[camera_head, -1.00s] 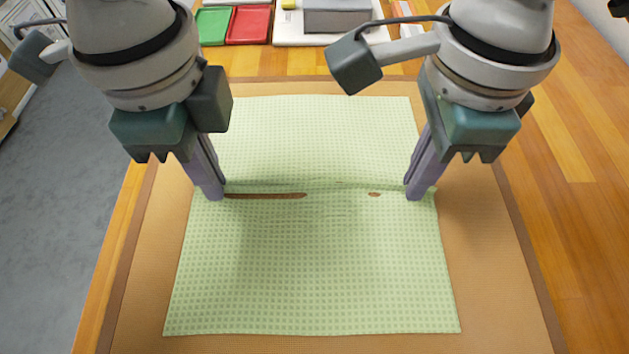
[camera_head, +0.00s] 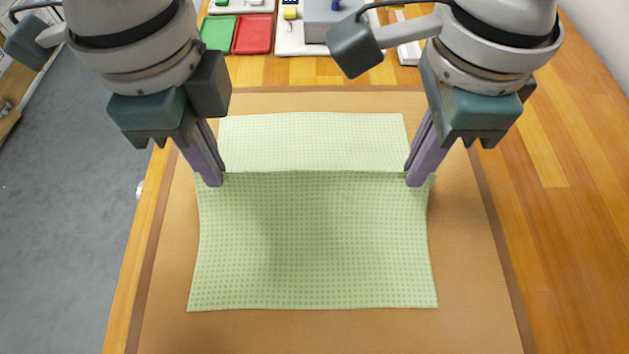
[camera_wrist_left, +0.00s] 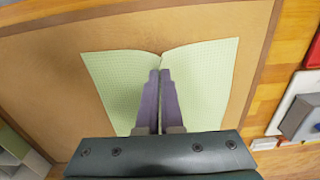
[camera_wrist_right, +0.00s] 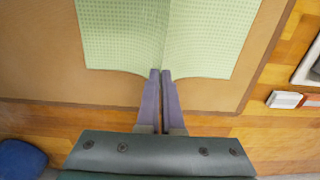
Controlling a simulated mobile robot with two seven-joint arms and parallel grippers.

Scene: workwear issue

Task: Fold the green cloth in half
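The green checked cloth (camera_head: 315,240) lies spread across the brown mat, with a straight ridge running left to right across it. The far panel (camera_head: 312,140) is lighter and the near panel is shaded. My left gripper (camera_head: 213,183) is shut on the cloth at the left end of the ridge. My right gripper (camera_head: 417,183) is shut on it at the right end. In the left wrist view the cloth (camera_wrist_left: 205,75) slopes away on both sides of the closed fingers (camera_wrist_left: 160,73). The right wrist view shows the same around the right fingers (camera_wrist_right: 161,73).
The brown mat (camera_head: 160,280) has bare margins around the cloth and lies on a wooden table (camera_head: 575,200). Green (camera_head: 217,33) and red (camera_head: 252,34) trays and a white board with a grey block stand beyond the mat.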

